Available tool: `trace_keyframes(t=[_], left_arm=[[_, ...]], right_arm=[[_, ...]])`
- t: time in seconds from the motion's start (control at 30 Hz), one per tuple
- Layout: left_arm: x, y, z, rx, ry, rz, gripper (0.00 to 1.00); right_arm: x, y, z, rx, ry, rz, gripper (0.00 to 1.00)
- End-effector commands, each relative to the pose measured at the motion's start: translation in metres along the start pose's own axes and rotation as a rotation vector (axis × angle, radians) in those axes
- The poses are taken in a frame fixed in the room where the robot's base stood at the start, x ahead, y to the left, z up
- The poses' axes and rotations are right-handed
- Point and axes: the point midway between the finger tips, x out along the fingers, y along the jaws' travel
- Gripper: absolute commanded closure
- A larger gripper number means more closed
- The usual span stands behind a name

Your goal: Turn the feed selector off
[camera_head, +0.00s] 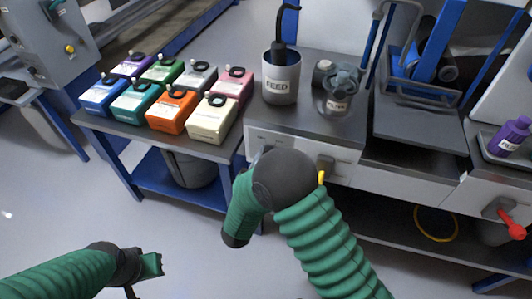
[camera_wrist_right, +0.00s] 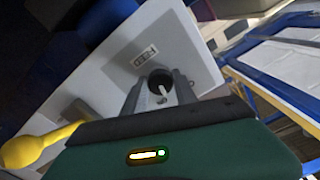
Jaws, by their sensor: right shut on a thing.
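The feed selector (camera_wrist_right: 161,84) is a dark round knob with a pale bar, on a white panel beside a FEED label (camera_wrist_right: 146,57) in the right wrist view. My right gripper (camera_wrist_right: 160,98) has its two fingers on either side of the knob, shut on it. In the head view my right arm covers the selector and most of that gripper, at the front panel (camera_head: 345,152) of the grey bench. My left gripper (camera_head: 150,266) is low at the left, away from the bench; its finger gap is unclear.
A yellow handle (camera_wrist_right: 35,146) is left of my right gripper in the wrist view. A FEED canister (camera_head: 281,78) and a glass jar (camera_head: 340,92) stand on the bench. Several coloured boxes (camera_head: 171,112) fill the left table. A red-handled valve (camera_head: 513,226) is at far right.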

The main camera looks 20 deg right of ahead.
Motion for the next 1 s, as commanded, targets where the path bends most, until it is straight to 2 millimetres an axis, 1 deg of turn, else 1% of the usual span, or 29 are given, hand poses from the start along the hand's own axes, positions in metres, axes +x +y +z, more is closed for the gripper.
trace_keyframes(t=[0.03,0.3,0.5,0.7,1.0], left_arm=[[-0.011,0.000,-0.003,0.000,0.000,0.000,1.00],[-0.038,0.000,-0.009,0.000,0.000,0.000,1.00],[-0.054,0.000,-0.013,0.000,0.000,0.000,1.00],[-0.065,0.000,-0.015,0.000,0.000,0.000,1.00],[-0.073,0.000,-0.017,0.000,0.000,0.000,1.00]], right_arm=[[0.000,-0.003,-0.006,-0.042,0.003,0.000,1.00],[0.001,-0.003,-0.006,-0.298,0.004,0.000,1.00],[0.001,-0.003,-0.006,-0.468,0.004,-0.001,1.00],[0.001,-0.002,-0.004,-0.599,0.005,-0.001,1.00],[0.001,-0.002,-0.003,-0.703,0.006,-0.002,1.00]])
